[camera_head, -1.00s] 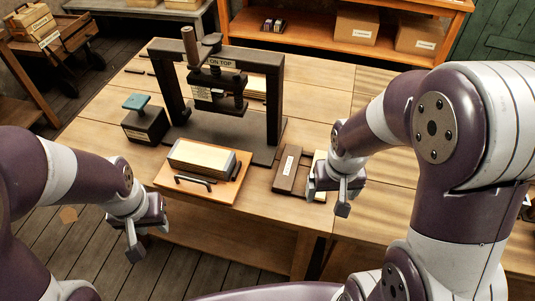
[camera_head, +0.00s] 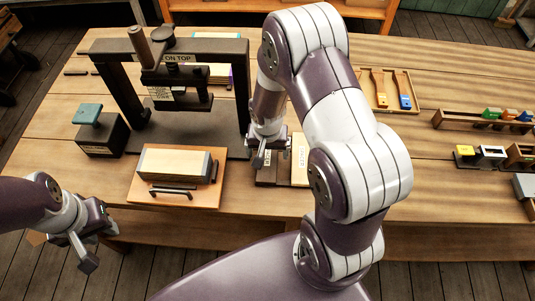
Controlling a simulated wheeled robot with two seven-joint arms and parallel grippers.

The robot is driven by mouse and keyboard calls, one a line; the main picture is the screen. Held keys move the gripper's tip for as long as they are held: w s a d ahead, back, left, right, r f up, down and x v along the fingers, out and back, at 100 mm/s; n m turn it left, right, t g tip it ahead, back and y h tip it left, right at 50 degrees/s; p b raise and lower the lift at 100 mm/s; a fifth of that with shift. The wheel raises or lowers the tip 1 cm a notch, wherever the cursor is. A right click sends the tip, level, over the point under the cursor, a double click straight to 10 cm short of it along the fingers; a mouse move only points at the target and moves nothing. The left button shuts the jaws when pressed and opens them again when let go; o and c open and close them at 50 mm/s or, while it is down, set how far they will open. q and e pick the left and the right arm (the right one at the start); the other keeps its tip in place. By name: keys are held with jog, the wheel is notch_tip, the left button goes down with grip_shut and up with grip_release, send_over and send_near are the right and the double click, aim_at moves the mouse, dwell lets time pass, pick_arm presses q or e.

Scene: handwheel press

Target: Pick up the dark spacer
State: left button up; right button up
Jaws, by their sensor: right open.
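The dark spacer (camera_head: 266,179) is a dark brown block with a pale label, lying flat on the table right of the press. My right gripper (camera_head: 262,160) is open above it and hides much of it, pointing down. I cannot tell whether its fingers are beside the block or still above it. A light wooden spacer (camera_head: 299,167) lies just right of the dark one. My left gripper (camera_head: 92,254) hangs off the table's front edge at the left, apart from everything; its jaws are unclear.
The black press (camera_head: 183,117) stands behind, with a wooden board (camera_head: 202,194) bearing a pale block (camera_head: 168,163) in front. Brushes in a tray (camera_head: 390,105) and racks (camera_head: 470,122) are at right.

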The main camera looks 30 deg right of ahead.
jog(key=shift+s+d+f, duration=0.1)
jog(key=shift+f, duration=0.55)
jog(key=shift+w, duration=0.25)
jog(key=c, duration=0.6)
jog(key=shift+s, duration=0.1)
jog(key=c, duration=0.6)
